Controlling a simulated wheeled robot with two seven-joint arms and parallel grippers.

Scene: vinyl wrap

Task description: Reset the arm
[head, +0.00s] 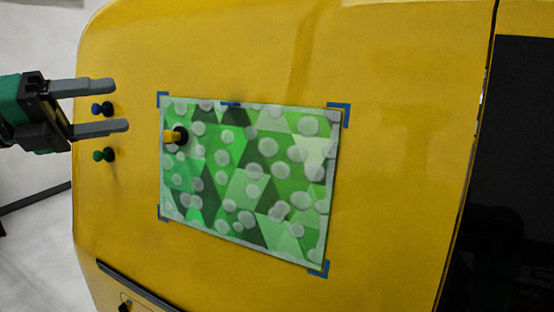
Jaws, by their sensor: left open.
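My left gripper (122,106) comes in from the left with its two grey fingers apart and nothing between their tips. It is to the left of a green patterned vinyl sheet (250,178), which lies on a yellow panel (400,150) inside blue corner marks (340,114). Pale round blobs show all over the sheet. A yellow and black knob-like piece (177,136) sits on the sheet near its upper left edge. My right gripper is out of view.
A dark slot or bar (140,285) runs along the panel's lower left. A dark opening (515,170) lies beyond the panel's right edge. The yellow surface right of the sheet is clear. Pale floor (40,250) shows at left.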

